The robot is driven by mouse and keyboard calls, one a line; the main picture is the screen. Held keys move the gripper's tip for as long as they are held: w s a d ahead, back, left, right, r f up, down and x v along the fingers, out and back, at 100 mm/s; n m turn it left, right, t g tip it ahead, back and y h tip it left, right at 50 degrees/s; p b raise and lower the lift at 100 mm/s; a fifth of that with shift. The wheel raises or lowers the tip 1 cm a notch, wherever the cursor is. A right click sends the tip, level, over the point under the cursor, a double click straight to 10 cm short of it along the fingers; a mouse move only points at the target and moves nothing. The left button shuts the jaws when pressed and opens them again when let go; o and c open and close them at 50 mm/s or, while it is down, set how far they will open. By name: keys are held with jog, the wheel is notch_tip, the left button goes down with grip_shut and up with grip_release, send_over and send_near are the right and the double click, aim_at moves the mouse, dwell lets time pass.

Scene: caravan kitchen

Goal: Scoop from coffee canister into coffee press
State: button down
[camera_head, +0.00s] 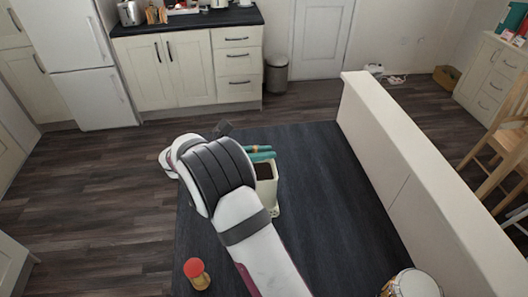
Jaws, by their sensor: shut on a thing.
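A cream, open-topped container (270,196) with dark brown contents stands on the dark surface, just right of my arm; it looks like the coffee canister. A teal thing (262,155) with a tan band shows at its far side; I cannot tell what it is. My wrist and forearm cover the left part of the container. My gripper's jaws are hidden behind my arm, so what they hold does not show. A cylinder (415,284) with a pale top and gold-brown side is cut off at the lower right. I cannot make out the coffee press for certain.
A small jar with a red top (195,268) stands left of my forearm. A long cream half-wall (400,165) borders the dark blue-grey surface (318,190) on the right. The surface is clear between container and wall. Cabinets (185,68) and a grey bin (276,74) are far off.

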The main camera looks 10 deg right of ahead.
dwell(0.3)
notch_tip(320, 180, up, 10)
jog(key=shift+f, duration=0.25)
dwell(0.5)
jog(key=s+a+f, duration=0.1)
jog(key=s+a, duration=0.1)
jog(key=s, duration=1.7)
jog(key=w+f+n+g+h, duration=0.1)
jog(key=w+f+n+g, duration=0.2)
jog(key=f+n+g, duration=0.1)
jog(key=w+f+n+g+h, duration=0.1)
jog(key=w+f+n+g, duration=0.2)
jog(key=f+n, duration=0.4)
jog(key=shift+w+a+f+g, duration=0.2)
jog(key=shift+a+f+g, duration=0.25)
jog(key=shift+f+g, duration=0.25)
